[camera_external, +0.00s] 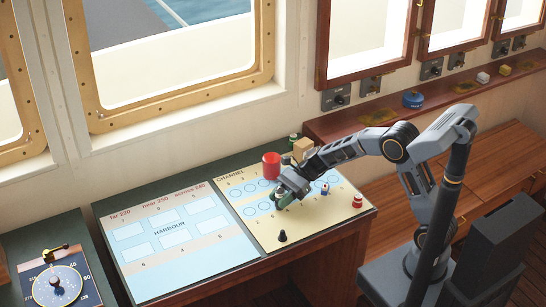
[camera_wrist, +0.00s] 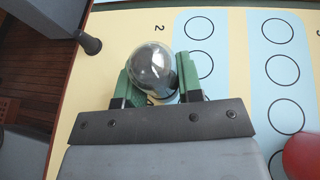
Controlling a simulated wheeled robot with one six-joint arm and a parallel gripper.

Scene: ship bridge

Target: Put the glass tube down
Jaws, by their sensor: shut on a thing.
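My gripper (camera_wrist: 152,80) is shut on the glass tube (camera_wrist: 152,66), whose clear rounded end shows between the two green finger pads in the wrist view. The tube is mostly hidden by the fingers there. Its lower end is hidden in the wrist view, so I cannot tell whether it touches the board. A column of printed circles (camera_wrist: 200,65) lies right beside the tube.
A red cylinder (camera_external: 271,165) and a tan block (camera_external: 303,147) stand behind my gripper. A black pawn (camera_external: 282,236), a blue-and-white piece (camera_external: 325,189) and a red-and-white piece (camera_external: 357,200) stand on the board. The HARBOUR board (camera_external: 180,270) at left is clear.

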